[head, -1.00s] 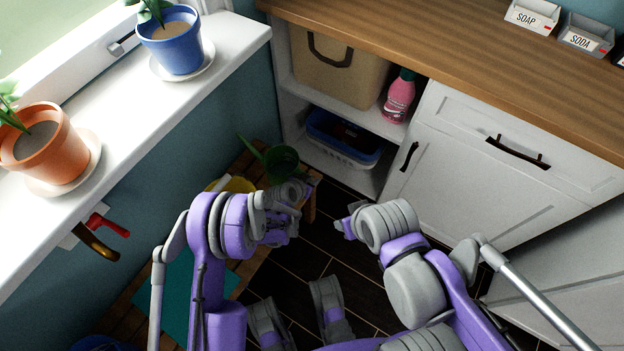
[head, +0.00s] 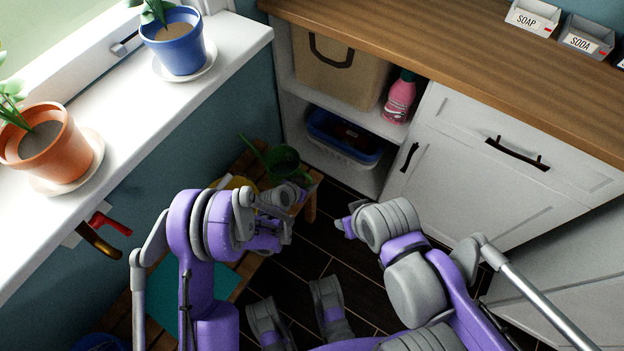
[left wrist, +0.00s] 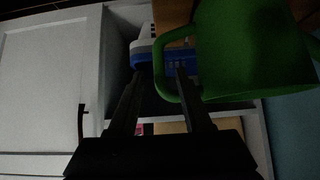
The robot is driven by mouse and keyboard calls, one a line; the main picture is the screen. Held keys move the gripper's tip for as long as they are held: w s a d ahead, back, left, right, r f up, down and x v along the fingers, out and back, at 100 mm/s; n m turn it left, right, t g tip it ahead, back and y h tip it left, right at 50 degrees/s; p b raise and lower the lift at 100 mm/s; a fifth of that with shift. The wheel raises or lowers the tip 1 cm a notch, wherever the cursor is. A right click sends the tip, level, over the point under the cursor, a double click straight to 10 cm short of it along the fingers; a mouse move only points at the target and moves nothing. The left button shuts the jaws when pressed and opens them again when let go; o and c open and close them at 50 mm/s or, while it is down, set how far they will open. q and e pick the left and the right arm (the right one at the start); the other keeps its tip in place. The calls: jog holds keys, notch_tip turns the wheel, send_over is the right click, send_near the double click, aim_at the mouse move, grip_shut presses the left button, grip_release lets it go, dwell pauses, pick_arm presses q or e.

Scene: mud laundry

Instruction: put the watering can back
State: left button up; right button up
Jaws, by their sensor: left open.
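The green watering can (head: 284,162) stands at the far end of a low wooden bench (head: 308,204), under the windowsill. In the left wrist view the can (left wrist: 255,45) fills the upper right, with its handle loop reaching left. My left gripper (head: 300,192) is close to the can in the head view, partly hidden by its own wrist. In the left wrist view its two fingers (left wrist: 158,72) are apart, and the handle's edge shows between the tips. I cannot tell the depth or any contact. My right gripper (head: 345,226) is over the dark floor, its jaws unclear.
A yellow object (head: 238,183) is beside the can, partly hidden by my left arm. A white shelf unit with a blue-and-white basket (head: 343,138) and a pink bottle (head: 400,97) stands beyond. The windowsill holds a blue pot (head: 175,48) and a terracotta pot (head: 50,150).

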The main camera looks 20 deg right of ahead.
pick_arm(q)
jog(key=v, duration=0.7)
jog(key=s+a+r+n+y, duration=0.2)
jog(key=s+a+r, duration=0.1)
jog(key=a+r, duration=0.5)
jog(key=s+a+r+n+y, duration=0.2)
jog(key=a+r+n, duration=0.1)
jog(key=a+r, duration=0.5)
jog(key=s+a+r+n+g+y, duration=0.1)
jog(key=s+a+r+n+y, duration=0.2)
jog(key=s+a, duration=1)
jog(key=s+r+n, duration=0.2)
jog(key=s, duration=0.1)
jog(key=shift+a+r+p, duration=0.1)
jog(key=shift+p, duration=0.2)
